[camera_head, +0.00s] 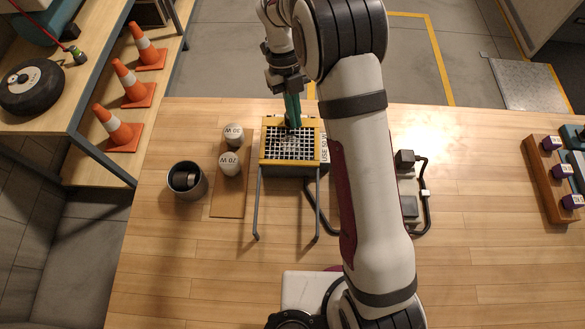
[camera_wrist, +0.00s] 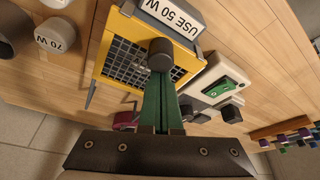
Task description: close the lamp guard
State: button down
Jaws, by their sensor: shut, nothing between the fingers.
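The lamp guard (camera_head: 289,147) is a wire mesh in a yellow frame, on the lamp near the middle of the table. In the wrist view, the mesh (camera_wrist: 122,68) shows beside a dark round knob (camera_wrist: 160,55) and a white "USE 50 W" label (camera_wrist: 171,17). My gripper (camera_head: 292,124) is over the far edge of the yellow frame, its green fingers together and empty. In the wrist view, the fingertips (camera_wrist: 161,76) are right at the knob; I cannot tell whether they touch it. I cannot tell whether the guard sits fully flush.
Two lamp bulbs (camera_head: 231,162) marked in watts stand on a wooden board left of the lamp, with a grey cup (camera_head: 187,180) beyond. A device with black knobs (camera_head: 409,206) lies to the right, partly behind my arm. The front left of the table is clear.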

jog(key=shift+w, duration=0.2)
jog(key=s, duration=0.1)
jog(key=s+d, duration=0.1)
jog(key=s, duration=0.1)
jog(key=shift+s+d, duration=0.2)
jog(key=shift+d, duration=0.1)
jog(key=s+v, duration=0.1)
jog(key=v, duration=0.9)
notch_tip(320, 180, up, 5)
jog(key=n+y, duration=0.1)
jog(key=n, duration=0.6)
send_over(304, 145)
jog(key=s+d, duration=0.2)
jog(key=s+d+f+n+t+y, duration=0.1)
jog(key=s+n, duration=0.8)
jog(key=s+d+f+n+t+y, duration=0.1)
jog(key=s+d+n+t, duration=0.1)
jog(key=s+n, duration=0.7)
jog(key=shift+s+d+y, duration=0.2)
jog(key=shift+s+y, duration=0.1)
jog(key=shift+s, duration=0.2)
